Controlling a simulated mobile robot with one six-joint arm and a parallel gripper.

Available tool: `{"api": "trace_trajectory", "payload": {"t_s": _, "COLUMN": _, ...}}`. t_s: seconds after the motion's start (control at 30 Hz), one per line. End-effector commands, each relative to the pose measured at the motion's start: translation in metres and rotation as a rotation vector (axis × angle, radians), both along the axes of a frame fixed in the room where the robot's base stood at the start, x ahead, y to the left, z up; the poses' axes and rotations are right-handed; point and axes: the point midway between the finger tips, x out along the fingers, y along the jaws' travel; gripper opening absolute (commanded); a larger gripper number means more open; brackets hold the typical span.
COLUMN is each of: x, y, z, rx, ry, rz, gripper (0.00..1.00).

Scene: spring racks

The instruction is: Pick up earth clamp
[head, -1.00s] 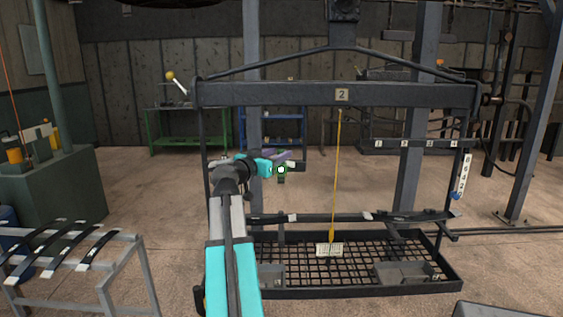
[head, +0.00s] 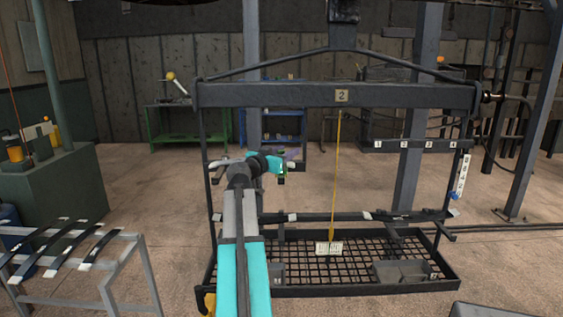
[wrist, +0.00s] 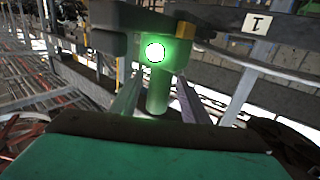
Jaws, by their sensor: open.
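What looks like the earth clamp shows in the wrist view as a dark block (wrist: 115,40) with a bright green-lit round spot and a short stem (wrist: 157,92) hanging below it. My gripper (wrist: 160,105) is open, with one finger on each side of the stem. I cannot tell whether either finger touches it. In the head view my gripper (head: 287,168) is at the left part of the rack frame, under its top beam, and mostly hides the clamp.
The hanging rack frame (head: 400,95), marked 2, spans the middle, with a mesh tray (head: 330,285) below. A yellow cord (head: 337,170) hangs at its centre. A grey stand with dark strips (head: 130,260) is at lower left. Open floor (head: 170,195) lies behind.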

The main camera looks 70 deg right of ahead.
Motion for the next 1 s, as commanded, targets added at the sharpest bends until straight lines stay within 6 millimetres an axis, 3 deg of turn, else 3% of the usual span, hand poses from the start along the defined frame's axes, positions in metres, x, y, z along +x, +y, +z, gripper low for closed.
{"api": "trace_trajectory", "payload": {"t_s": 0.63, "x": -0.0019, "y": -0.0052, "z": -0.0006, "rx": 0.000, "ry": 0.001, "rz": -0.001, "gripper": 0.42}}
{"api": "trace_trajectory", "payload": {"t_s": 0.9, "x": -0.0020, "y": -0.0053, "z": -0.0006, "rx": 0.000, "ry": 0.001, "rz": -0.001, "gripper": 0.00}}
{"api": "trace_trajectory", "payload": {"t_s": 1.0, "x": -0.0021, "y": -0.0053, "z": -0.0001, "rx": -0.001, "ry": 0.001, "rz": -0.001, "gripper": 0.00}}
